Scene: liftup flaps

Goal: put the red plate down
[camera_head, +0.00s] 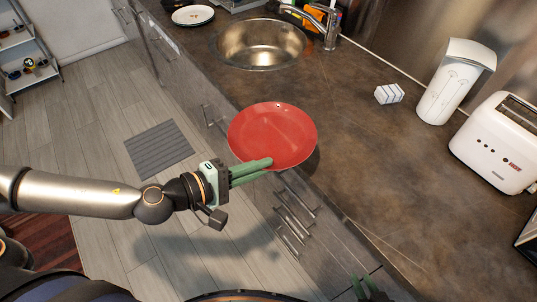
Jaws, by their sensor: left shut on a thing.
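The red plate (273,134) is round and shows its upper face in the head view, over the front edge of the counter. My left gripper (262,166) is shut on the near rim of the plate with its green fingers. A dark shadow shows on the counter just right of the plate, and the left part of the plate overlaps the cabinet fronts in view. Whether the plate touches the counter cannot be told. My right gripper (364,287) shows only its green finger ends at the bottom edge, away from the plate.
The brown counter (350,150) is clear right of the plate. A round sink (262,45) with a faucet (328,25) lies behind it. A small striped block (389,94), a white canister (455,82) and a white toaster (500,143) stand at the right. A white plate (193,15) lies far back.

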